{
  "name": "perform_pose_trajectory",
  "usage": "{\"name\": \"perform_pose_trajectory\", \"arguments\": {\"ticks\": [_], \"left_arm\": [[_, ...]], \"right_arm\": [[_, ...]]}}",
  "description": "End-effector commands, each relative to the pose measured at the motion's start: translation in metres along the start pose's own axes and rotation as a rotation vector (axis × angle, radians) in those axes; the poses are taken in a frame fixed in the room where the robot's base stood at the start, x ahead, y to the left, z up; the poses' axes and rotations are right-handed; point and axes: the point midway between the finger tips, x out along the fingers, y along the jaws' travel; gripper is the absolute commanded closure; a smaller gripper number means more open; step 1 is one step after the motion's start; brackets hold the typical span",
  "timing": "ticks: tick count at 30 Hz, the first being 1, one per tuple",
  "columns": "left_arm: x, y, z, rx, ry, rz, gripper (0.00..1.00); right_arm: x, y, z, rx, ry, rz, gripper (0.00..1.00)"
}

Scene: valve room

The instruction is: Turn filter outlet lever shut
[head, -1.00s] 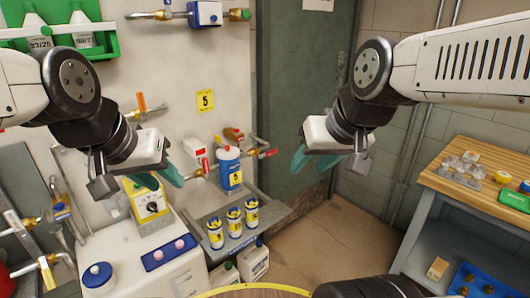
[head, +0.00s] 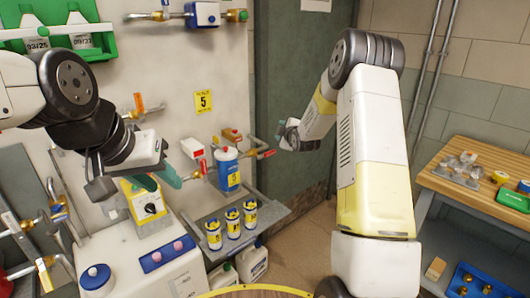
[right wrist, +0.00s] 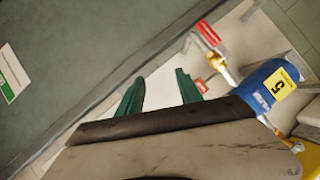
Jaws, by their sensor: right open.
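The blue filter (head: 228,172) with a white top and yellow label 5 hangs on the wall. A red lever (head: 268,153) on brass fittings sticks out at its right; another red lever (head: 204,166) is at its left. I cannot read which is the outlet. My right gripper (head: 281,134) is just right of and above the right lever, not visibly touching it. In the right wrist view, its green fingers (right wrist: 160,92) are apart and empty, with a red lever (right wrist: 208,33) beyond them and the filter (right wrist: 262,86) to the right. My left gripper (head: 160,182) is open and empty, left of the filter.
A shelf (head: 270,220) with several yellow-labelled cans stands below the filter. A grey-green door (head: 290,75) is behind my right arm. A wooden workbench (head: 480,160) is at right. A white machine (head: 175,262) with a knob box stands at lower left.

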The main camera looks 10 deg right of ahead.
Motion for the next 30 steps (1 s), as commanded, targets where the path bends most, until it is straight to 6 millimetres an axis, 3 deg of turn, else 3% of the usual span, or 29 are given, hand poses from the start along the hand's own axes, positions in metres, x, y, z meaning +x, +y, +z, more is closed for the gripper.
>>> {"name": "perform_pose_trajectory", "arguments": {"ticks": [1,6,12,20,30], "left_arm": [[0.000,0.000,0.000,0.000,0.000,0.000,0.64],[0.000,0.000,0.000,0.000,0.000,0.000,0.64],[0.000,0.000,0.000,0.000,0.000,0.000,0.64],[0.000,0.000,0.000,0.000,0.000,0.000,0.64],[0.000,0.000,0.000,0.000,0.000,0.000,0.64]], "right_arm": [[0.018,-0.022,0.011,-0.050,0.015,0.019,0.57],[0.057,-0.077,0.032,-0.234,0.075,0.130,0.57],[0.072,-0.124,0.046,-0.368,0.110,0.232,0.57],[0.084,-0.134,0.047,-0.407,0.118,0.269,0.57],[0.132,-0.122,0.038,-0.406,0.118,0.267,0.57]]}}
